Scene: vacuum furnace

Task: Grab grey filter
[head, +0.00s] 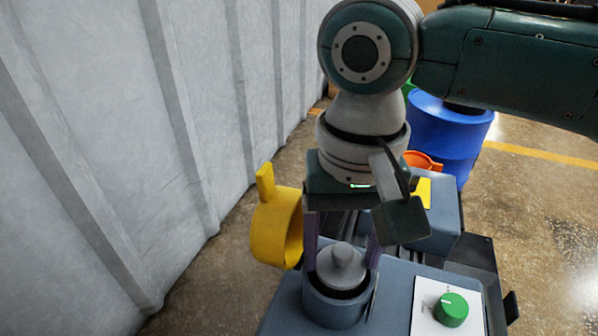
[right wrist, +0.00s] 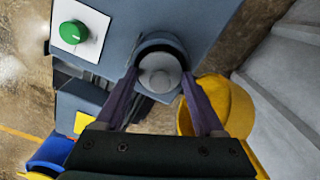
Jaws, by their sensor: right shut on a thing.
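My left gripper is not in view.
A yellow ring-shaped part (head: 276,228) stands just left of the housing. A green knob (head: 451,309) on a white plate is to the right. A blue barrel (head: 447,135) stands behind, and a grey corrugated wall (head: 110,130) runs along the left.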

